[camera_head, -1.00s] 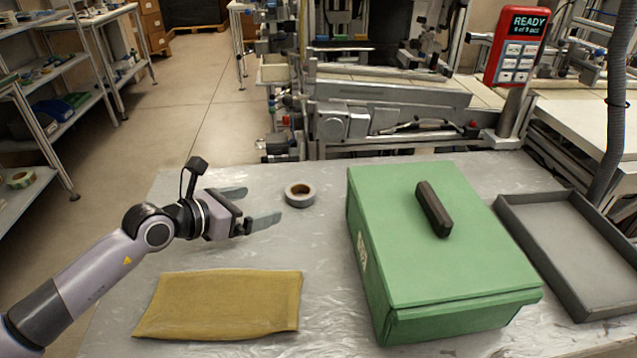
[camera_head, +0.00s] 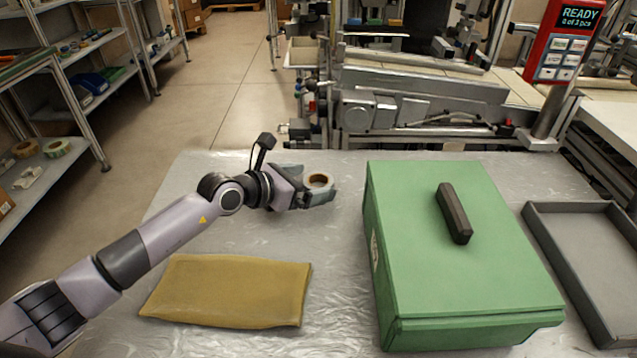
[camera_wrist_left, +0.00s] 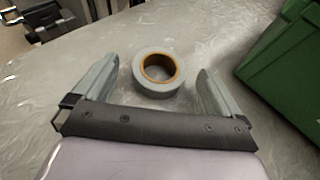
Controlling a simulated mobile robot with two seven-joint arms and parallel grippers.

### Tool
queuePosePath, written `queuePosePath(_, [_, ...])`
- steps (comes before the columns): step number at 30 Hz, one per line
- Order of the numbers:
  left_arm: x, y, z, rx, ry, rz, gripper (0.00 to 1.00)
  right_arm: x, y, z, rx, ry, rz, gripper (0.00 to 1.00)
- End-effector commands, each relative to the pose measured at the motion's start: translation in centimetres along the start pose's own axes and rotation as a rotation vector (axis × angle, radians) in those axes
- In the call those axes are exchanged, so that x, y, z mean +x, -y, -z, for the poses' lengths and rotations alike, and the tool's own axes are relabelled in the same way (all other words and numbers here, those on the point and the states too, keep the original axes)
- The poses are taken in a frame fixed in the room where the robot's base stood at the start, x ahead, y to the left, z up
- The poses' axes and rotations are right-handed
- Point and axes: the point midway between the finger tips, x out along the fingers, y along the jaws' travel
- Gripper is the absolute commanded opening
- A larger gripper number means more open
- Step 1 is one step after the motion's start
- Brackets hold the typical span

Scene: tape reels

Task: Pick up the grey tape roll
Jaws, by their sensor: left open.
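The grey tape roll (camera_head: 319,180), with a brown core, lies flat on the table. In the head view it is partly hidden behind a finger of my left gripper (camera_head: 306,185). In the left wrist view the tape roll (camera_wrist_left: 158,84) sits between the two spread fingers of my left gripper (camera_wrist_left: 156,80), with gaps on both sides. The gripper is open, and its fingers flank the roll without visibly touching it. My right gripper is not in view.
A green box (camera_head: 400,275) with a dark bar (camera_head: 454,213) on its lid stands right of the roll. A mustard cloth pouch (camera_head: 228,291) lies in front. A grey tray (camera_head: 537,213) is at the far right. Machinery (camera_head: 420,110) stands behind the table.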

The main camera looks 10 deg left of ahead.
Motion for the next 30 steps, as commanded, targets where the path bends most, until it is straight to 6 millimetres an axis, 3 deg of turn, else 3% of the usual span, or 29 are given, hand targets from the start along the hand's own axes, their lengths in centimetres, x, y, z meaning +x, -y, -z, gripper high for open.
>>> queuePosePath(4, [1.16, 0.01, 0.05, 0.000, 0.001, 0.000, 0.99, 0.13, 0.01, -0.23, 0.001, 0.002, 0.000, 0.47])
queuePosePath(12, [1.34, -0.02, 0.05, 0.000, 0.000, 0.000, 0.99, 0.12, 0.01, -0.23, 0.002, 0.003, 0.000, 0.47])
queuePosePath(13, [1.33, -0.02, 0.05, 0.000, 0.000, 0.000, 0.96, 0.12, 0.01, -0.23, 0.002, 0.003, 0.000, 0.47])
queuePosePath(18, [1.32, -0.03, 0.06, 0.000, 0.000, 0.000, 0.40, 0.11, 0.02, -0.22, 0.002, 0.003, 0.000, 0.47])
queuePosePath(30, [1.14, -0.04, -0.40, 0.000, 0.001, 0.000, 0.39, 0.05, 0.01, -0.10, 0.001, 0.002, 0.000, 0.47])
